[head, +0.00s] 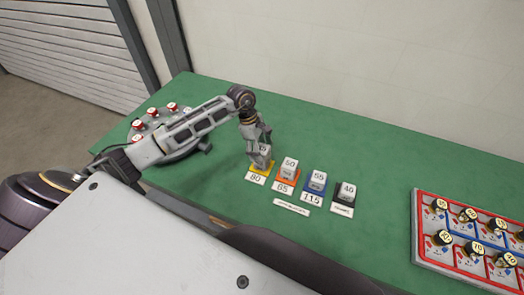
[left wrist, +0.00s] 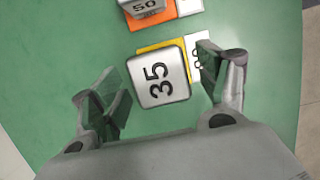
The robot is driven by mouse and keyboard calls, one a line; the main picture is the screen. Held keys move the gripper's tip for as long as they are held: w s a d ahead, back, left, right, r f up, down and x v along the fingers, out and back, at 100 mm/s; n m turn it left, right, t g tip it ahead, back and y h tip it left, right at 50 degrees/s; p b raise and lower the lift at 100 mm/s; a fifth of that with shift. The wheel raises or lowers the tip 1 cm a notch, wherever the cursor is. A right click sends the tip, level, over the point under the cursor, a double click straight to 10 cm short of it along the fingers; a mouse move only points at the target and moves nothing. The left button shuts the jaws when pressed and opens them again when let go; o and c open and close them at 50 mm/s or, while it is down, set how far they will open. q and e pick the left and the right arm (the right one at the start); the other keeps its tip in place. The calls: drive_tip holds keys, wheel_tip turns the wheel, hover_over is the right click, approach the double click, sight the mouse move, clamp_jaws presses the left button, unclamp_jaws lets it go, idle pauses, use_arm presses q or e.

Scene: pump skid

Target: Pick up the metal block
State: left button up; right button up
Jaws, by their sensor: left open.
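A metal block marked 35 (left wrist: 158,77) sits on a yellow pad (left wrist: 148,48) in the left wrist view. In the head view this block (head: 262,161) is partly hidden by my left gripper (head: 257,142). The left gripper also shows in the left wrist view (left wrist: 163,76), its jaws open with one finger on each side of the block. Whether the fingers touch it I cannot tell. Similar metal blocks stand in a row to its right: 50 (head: 289,165) on orange, 55 (head: 318,179) on blue and 40 (head: 346,193) on black. My right gripper is not in view.
The blocks stand on a green table (head: 370,145), with number cards in front. A red and blue tray (head: 416,228) with several black-and-gold knobs lies at the right. A grey round fixture with red-topped parts (head: 172,107) stands at the left. The table behind the blocks is clear.

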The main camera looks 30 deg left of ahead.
sight(261, 148)
use_arm(q)
drive_tip(key=c, duration=1.3)
drive_tip(key=shift+r, duration=0.15)
drive_tip(key=shift+r+b, duration=0.95)
drive_tip(key=shift+r, duration=3.95)
